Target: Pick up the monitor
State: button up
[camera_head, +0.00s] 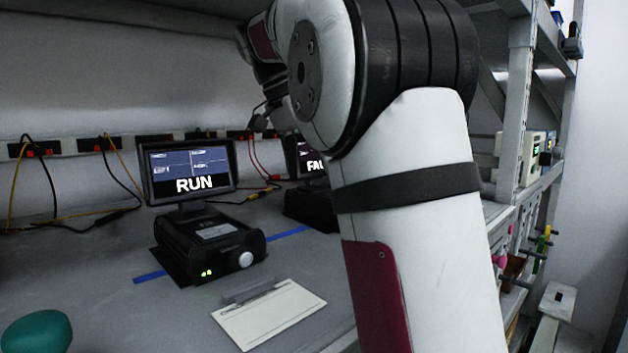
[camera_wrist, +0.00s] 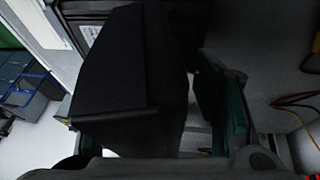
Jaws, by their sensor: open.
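A monitor (camera_head: 188,170) showing RUN stands upright on a black base unit (camera_head: 208,246) at the left of the bench in the head view. A second monitor (camera_head: 305,158) showing letters starting FAU stands behind it to the right, partly hidden by my arm. In the wrist view, my gripper (camera_wrist: 150,112) is open, with its fingers on either side of a black boxy object (camera_wrist: 122,75). I cannot tell whether this is a monitor's back or whether the fingers touch it. My fingertips are not clear in the head view.
A white card (camera_head: 268,314) lies on the bench in front of the RUN unit. Blue tape (camera_head: 150,277) marks the bench. Cables (camera_head: 75,215) and sockets run along the back wall. A green round object (camera_head: 38,333) is at lower left. Metal shelving (camera_head: 515,115) stands at the right.

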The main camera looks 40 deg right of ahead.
jog(key=shift+f, duration=0.25)
jog(key=shift+s, duration=0.1)
jog(key=c, duration=1.3)
jog(key=shift+r, duration=0.1)
jog(key=shift+d+r+p, duration=0.1)
jog(key=shift+r+p, duration=0.85)
jog(key=shift+r, duration=0.8)
grip_shut()
jog(key=s+a+r, duration=0.1)
jog(key=s+a, duration=0.1)
jog(key=s, duration=1.3)
jog(key=shift+s+a+r, duration=0.2)
jog(key=shift+s+a, duration=0.05)
jog(key=shift+s, duration=0.15)
